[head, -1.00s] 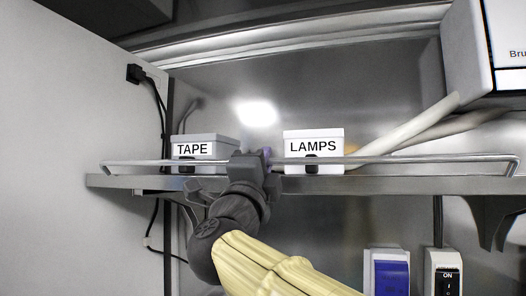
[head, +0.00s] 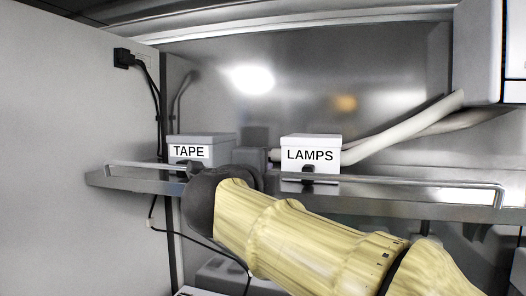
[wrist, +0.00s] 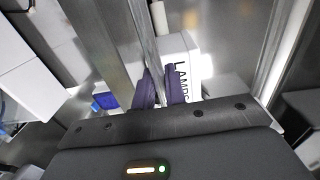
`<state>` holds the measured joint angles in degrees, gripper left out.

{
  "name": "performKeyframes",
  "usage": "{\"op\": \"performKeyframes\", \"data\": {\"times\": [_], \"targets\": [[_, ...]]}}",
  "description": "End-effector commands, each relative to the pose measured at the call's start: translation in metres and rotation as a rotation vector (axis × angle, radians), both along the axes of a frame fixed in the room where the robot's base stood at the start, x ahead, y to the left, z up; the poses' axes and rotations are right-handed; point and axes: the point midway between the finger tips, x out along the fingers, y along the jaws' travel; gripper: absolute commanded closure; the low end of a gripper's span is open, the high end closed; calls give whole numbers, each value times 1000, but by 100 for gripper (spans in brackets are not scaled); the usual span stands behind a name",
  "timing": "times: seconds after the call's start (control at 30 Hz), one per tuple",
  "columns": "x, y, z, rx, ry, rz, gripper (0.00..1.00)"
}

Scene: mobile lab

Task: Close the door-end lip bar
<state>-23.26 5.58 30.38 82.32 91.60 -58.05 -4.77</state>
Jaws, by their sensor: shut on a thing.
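The lip bar (head: 400,181) is a thin metal rail along the front of the grey shelf (head: 125,181), bent at both ends. In the head view it stands slightly above the shelf edge, and my arm hides its middle. My gripper (wrist: 160,78) is at that middle stretch. In the wrist view its two purple fingers are closed on the bar (wrist: 146,35), which runs between them. In the head view the fingers are hidden behind my wrist. I cannot tell whether the bar is latched.
A white TAPE box (head: 200,141) and a white LAMPS box (head: 311,143) stand on the shelf behind the bar. Pale hoses (head: 420,122) run behind, to the right. A white panel (head: 60,140) stands at left with a plug and black cable (head: 124,58).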

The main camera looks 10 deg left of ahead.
Motion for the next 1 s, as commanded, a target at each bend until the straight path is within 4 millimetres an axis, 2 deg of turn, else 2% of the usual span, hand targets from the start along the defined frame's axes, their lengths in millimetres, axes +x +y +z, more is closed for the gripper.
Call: {"op": "performKeyframes", "data": {"times": [0.03,0.4,0.97,1.0], "targets": [[2,-1,9,2,24,-2,100],[7,-1,4,12,150,-1,100],[8,-1,0,13,171,-1,100],[8,-1,0,13,171,-1,82]]}}
